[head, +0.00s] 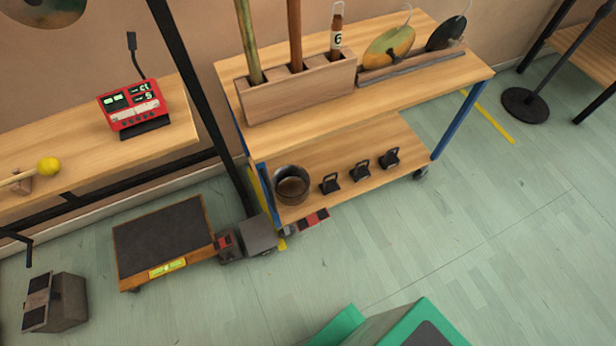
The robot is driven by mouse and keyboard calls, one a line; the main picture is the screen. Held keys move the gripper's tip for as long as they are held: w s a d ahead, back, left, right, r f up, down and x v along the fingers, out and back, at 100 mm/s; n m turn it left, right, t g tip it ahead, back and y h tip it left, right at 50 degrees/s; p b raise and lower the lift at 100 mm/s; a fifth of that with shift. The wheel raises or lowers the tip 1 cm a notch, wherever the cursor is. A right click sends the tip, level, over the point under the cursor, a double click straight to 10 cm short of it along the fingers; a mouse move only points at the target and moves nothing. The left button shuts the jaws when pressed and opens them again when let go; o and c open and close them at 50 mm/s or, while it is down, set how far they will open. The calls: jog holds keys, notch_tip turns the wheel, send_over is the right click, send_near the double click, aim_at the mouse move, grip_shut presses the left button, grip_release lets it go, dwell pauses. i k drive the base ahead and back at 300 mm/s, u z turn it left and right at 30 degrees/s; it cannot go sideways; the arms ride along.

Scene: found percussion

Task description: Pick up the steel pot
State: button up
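The steel pot (291,189) is a dark, shiny, round vessel, open at the top. It stands upright on the lower wooden shelf (340,150) of a cart, at the shelf's front left corner. Its inside looks brownish, and I cannot tell whether it holds anything. My gripper is not in view, and nothing is touching the pot from above.
Several black clamp-like stands (360,170) sit right of the pot. The cart's upper shelf (400,87) overhangs behind it. A blue post (265,187) is close on its left. Small boxes (258,235) and a dark-topped platform (165,237) lie left. Floor in front right is clear.

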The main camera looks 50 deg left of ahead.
aim_at(290, 184)
jog(key=z, duration=0.05)
jog(key=i, duration=0.85)
jog(key=u, duration=1.5)
